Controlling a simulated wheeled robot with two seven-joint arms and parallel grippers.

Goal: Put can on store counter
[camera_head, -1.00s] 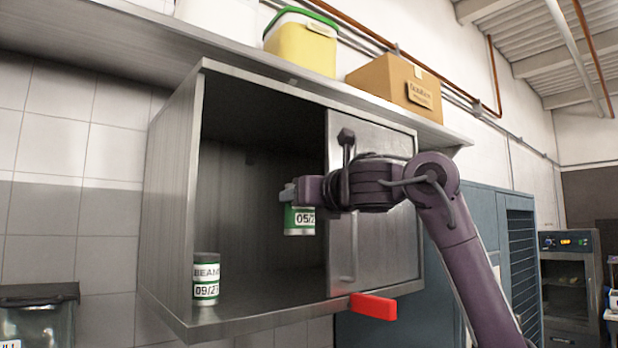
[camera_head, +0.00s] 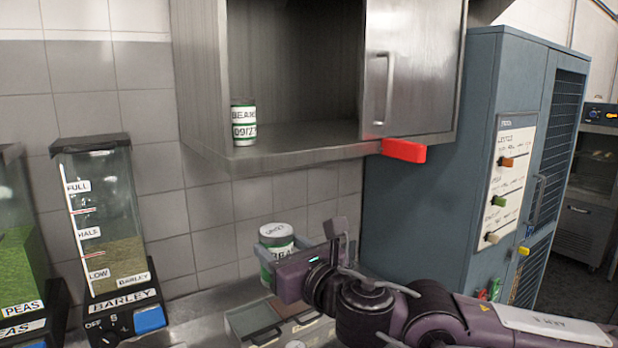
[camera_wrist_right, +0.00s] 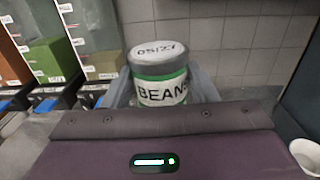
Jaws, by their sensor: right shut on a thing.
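A can of beans (camera_head: 276,236) with a white and green label is held in my right gripper (camera_head: 267,255). In the right wrist view the can (camera_wrist_right: 160,85) stands upright between the two fingers, its lid marked 05/27. In the head view the can is above the steel counter (camera_head: 196,310), below the wall cabinet; whether its base touches the counter is hidden. A second beans can (camera_head: 243,124), marked 09/27, stands inside the open left part of the cabinet (camera_head: 300,135). My left gripper is not in view.
A barley dispenser (camera_head: 105,215) and a peas dispenser (camera_head: 18,240) stand at the left. A tray with several compartments (camera_head: 255,322) lies on the counter below the gripper. A blue-grey cabinet (camera_head: 425,210) stands at the right. A red block (camera_head: 404,150) is at the wall cabinet's lower edge.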

